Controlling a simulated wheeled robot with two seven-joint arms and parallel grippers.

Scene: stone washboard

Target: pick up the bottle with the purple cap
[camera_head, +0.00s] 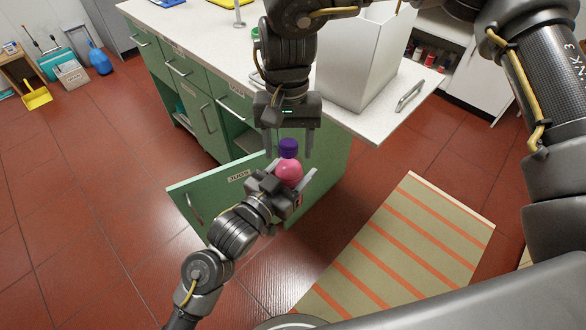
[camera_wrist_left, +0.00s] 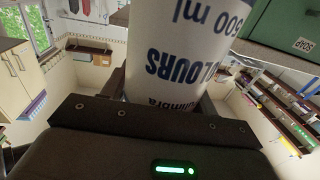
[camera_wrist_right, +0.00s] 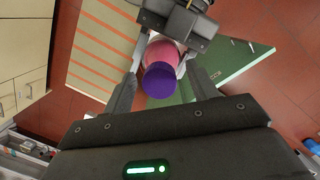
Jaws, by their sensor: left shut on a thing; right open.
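The bottle (camera_head: 289,171) has a purple cap (camera_head: 288,147) and a pink upper part. My left gripper (camera_head: 286,181) is shut on its body and holds it upright in the air, beside the counter. In the left wrist view, its white label (camera_wrist_left: 178,65) with blue lettering fills the space between the fingers. My right gripper (camera_head: 288,152) comes down from above, open, with one finger on each side of the cap. In the right wrist view, the purple cap (camera_wrist_right: 159,80) lies between the open fingers, with no clear contact. The bottle's lower body is hidden in the head view.
The green cabinet door (camera_head: 222,196) labelled "JUGS" hangs open beside the bottle. A white bin (camera_head: 355,62) stands on the pale counter (camera_head: 205,35). A striped mat (camera_head: 405,250) lies on the red tile floor. Open floor lies to the left.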

